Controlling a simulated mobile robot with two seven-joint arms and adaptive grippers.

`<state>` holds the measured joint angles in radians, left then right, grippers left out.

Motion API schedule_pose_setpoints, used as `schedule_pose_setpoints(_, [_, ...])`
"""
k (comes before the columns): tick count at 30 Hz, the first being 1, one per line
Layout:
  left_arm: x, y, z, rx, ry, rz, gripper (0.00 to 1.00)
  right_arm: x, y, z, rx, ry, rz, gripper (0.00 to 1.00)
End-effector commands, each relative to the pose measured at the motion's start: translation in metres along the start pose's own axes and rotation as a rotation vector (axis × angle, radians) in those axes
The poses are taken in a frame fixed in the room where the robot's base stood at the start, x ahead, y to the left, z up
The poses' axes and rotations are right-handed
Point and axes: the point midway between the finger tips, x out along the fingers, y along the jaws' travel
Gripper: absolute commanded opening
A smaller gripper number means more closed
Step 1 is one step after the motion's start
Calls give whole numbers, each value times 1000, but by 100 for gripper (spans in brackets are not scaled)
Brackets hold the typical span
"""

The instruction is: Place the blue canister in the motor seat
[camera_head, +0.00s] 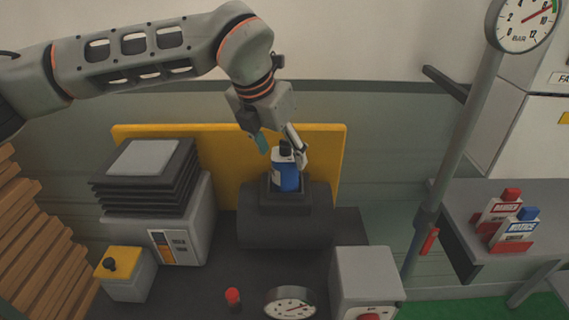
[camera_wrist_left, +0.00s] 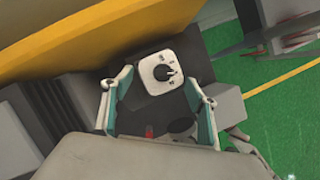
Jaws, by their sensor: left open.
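The blue canister (camera_head: 287,176), with a white top and black cap, stands upright in the square seat on top of the dark motor (camera_head: 285,222). Its lower end is hidden by the seat's rim. In the left wrist view the canister shows from above as a white square top (camera_wrist_left: 155,83) with a black cap. My left gripper (camera_head: 282,150) is open just above the canister, with one teal-padded finger to either side of its top. I cannot tell whether a finger touches it. My right gripper is not in view.
A yellow panel (camera_head: 225,150) stands behind the motor. A grey box with black fins (camera_head: 185,232) is to its left, a small yellow-topped box (camera_head: 127,280) at front left. A gauge (camera_head: 290,303) and grey box (camera_head: 366,278) are in front. A pole (camera_head: 445,150) rises at right.

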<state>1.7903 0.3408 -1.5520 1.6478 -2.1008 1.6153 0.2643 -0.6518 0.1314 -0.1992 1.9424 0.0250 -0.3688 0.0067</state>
Motion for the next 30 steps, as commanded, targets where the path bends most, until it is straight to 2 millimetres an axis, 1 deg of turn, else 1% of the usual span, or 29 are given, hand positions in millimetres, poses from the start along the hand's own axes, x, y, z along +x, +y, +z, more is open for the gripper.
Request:
schedule_pose_setpoints(1, [-12,1,0,0,-5,2,58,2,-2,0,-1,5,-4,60])
schedule_pose_setpoints(6, [-44,0,0,1,-3,1,58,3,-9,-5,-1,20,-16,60])
schedule_pose_setpoints(9, [-58,0,0,0,-2,1,58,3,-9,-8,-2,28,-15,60])
schedule_pose_setpoints(12, [-67,0,0,0,-1,0,58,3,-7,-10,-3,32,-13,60])
schedule_pose_setpoints(17, [-73,0,0,0,0,0,58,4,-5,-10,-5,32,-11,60])
schedule_pose_setpoints(26, [-73,0,0,0,0,0,58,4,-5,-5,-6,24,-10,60])
schedule_pose_setpoints(30, [-73,0,0,0,0,0,58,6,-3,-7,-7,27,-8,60])
